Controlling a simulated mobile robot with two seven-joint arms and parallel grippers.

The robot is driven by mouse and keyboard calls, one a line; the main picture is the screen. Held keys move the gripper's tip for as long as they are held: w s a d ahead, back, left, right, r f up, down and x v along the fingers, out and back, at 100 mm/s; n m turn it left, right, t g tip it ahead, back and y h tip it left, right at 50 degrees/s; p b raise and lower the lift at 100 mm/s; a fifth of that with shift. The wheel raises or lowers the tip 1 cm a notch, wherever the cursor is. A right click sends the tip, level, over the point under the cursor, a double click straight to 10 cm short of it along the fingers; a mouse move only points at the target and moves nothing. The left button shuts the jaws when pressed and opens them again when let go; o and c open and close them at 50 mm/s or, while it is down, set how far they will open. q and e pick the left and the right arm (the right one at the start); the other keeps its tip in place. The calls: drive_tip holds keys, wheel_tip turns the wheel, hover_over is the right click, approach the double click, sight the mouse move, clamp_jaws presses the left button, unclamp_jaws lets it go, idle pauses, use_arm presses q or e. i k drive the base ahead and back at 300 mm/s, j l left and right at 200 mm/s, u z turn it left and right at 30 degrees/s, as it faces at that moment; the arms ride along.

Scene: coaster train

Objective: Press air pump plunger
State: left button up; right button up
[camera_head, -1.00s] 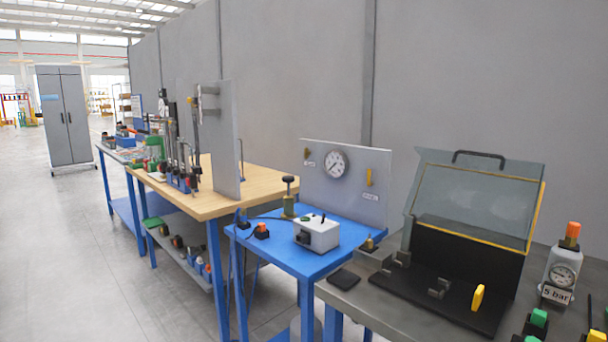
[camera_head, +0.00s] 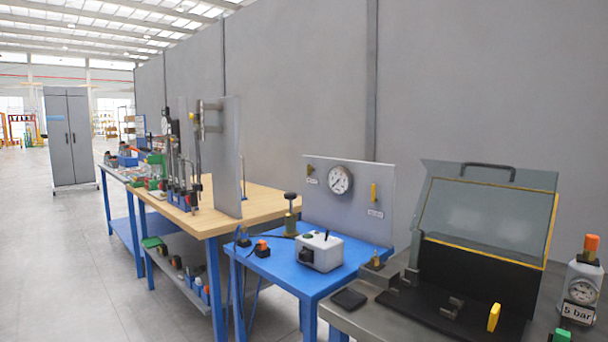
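The air pump appears to be the small brass-coloured body (camera_head: 291,222) with a black knob plunger (camera_head: 291,196) on top. It stands upright at the back left of the blue table (camera_head: 262,263), and the knob sits raised above the body on a thin rod. A grey-white box (camera_head: 320,251) with a small black lever stands in front of it to the right. A round gauge (camera_head: 340,180) is on the grey panel behind. Neither of my grippers shows in the head view.
A wooden-topped bench (camera_head: 262,200) with an upright grey plate (camera_head: 228,160) adjoins on the left. A dark grey table (camera_head: 350,321) with a clear-lidded box (camera_head: 487,215) stands at the right front. A small gauge unit (camera_head: 581,289) is at the right edge. The floor on the left is clear.

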sight(291, 196)
drive_tip(key=i+j+z, duration=0.35)
drive_tip(key=i+j, duration=1.2)
drive_tip(key=k+j, duration=0.05)
drive_tip(key=j, duration=0.05)
